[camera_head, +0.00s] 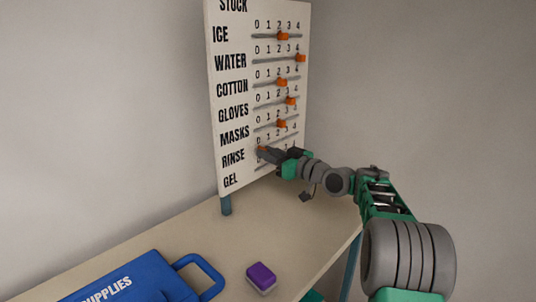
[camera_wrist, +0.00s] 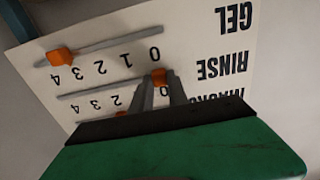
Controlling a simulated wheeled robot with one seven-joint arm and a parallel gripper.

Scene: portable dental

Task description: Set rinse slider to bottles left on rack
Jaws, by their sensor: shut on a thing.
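The white stock board (camera_head: 228,105) stands at the back of the table, with labelled rows and orange sliders on 0 to 4 scales. The rinse slider (camera_head: 262,149) is at the left end of its track, at 0. My gripper (camera_head: 267,154) is shut on this orange knob; in the wrist view, which shows the board upside down, the knob (camera_wrist: 158,76) sits between the two fingers (camera_wrist: 159,90). The gel slider (camera_wrist: 60,57) is near the 4 end; my gripper hides it in the head view. No rack or bottles are in view.
Above rinse, the masks slider (camera_head: 282,124) is near 2 and the gloves slider (camera_head: 291,101) near 3. A blue supplies case (camera_head: 135,283) and a purple-and-white box (camera_head: 261,278) are on the table (camera_head: 235,240). The tabletop between them and the board is clear.

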